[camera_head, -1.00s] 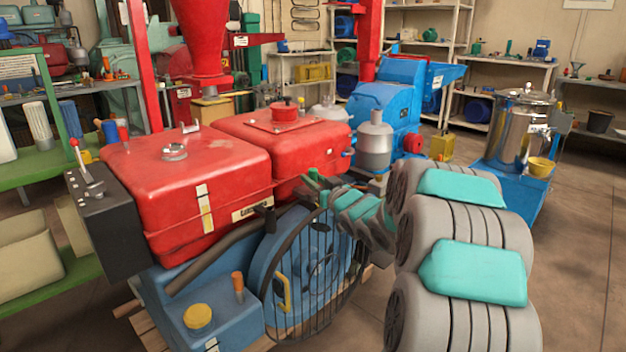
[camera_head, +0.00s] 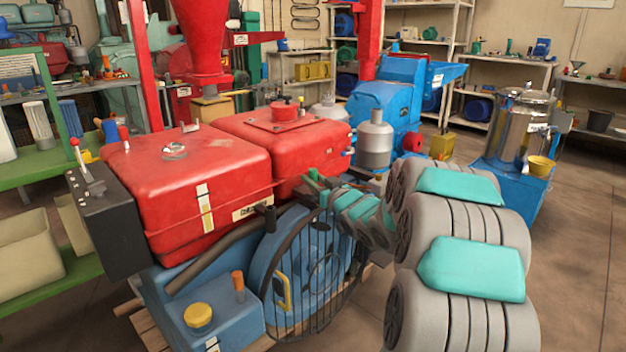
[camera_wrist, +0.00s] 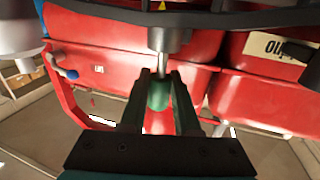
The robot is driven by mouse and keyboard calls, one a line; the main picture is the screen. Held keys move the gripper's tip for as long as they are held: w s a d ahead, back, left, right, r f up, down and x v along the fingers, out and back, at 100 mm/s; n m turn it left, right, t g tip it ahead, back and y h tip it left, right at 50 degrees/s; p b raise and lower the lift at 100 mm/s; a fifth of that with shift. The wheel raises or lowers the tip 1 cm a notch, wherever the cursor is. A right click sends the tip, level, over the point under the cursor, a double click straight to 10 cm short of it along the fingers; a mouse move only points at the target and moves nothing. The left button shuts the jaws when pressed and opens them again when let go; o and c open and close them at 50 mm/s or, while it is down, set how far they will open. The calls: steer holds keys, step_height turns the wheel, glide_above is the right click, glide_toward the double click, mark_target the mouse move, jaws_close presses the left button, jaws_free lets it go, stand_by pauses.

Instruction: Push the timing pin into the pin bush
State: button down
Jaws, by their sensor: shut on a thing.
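The timing pin has a green grip (camera_wrist: 158,95) and a bare steel shank (camera_wrist: 161,66), both showing in the wrist view. My gripper (camera_wrist: 160,78) is shut on the green grip, one finger on each side. The shank points up the picture to a grey round bush (camera_wrist: 168,40) under a dark bar. Its tip is hidden there, and some bare shank shows between grip and bush. In the head view my gripper (camera_head: 318,186) is small, by the top of the flywheel guard, and the pin and bush cannot be made out clearly.
The black wire guard (camera_head: 318,275) and blue flywheel (camera_head: 285,262) are just below my gripper. The red engine tanks (camera_head: 185,185) stand close behind and left. A grey bottle-shaped vessel (camera_head: 375,145) stands behind my arm. Open floor (camera_head: 590,270) lies at the right.

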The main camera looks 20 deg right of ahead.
steer(key=shift+f+b, duration=0.65)
steer(key=shift+f, duration=0.9)
steer(key=c, duration=0.6)
jaws_free()
steer(key=shift+o, duration=0.2)
steer(key=s, duration=0.7)
steer(key=shift+s+d, duration=0.35)
steer(key=shift+s, duration=0.05)
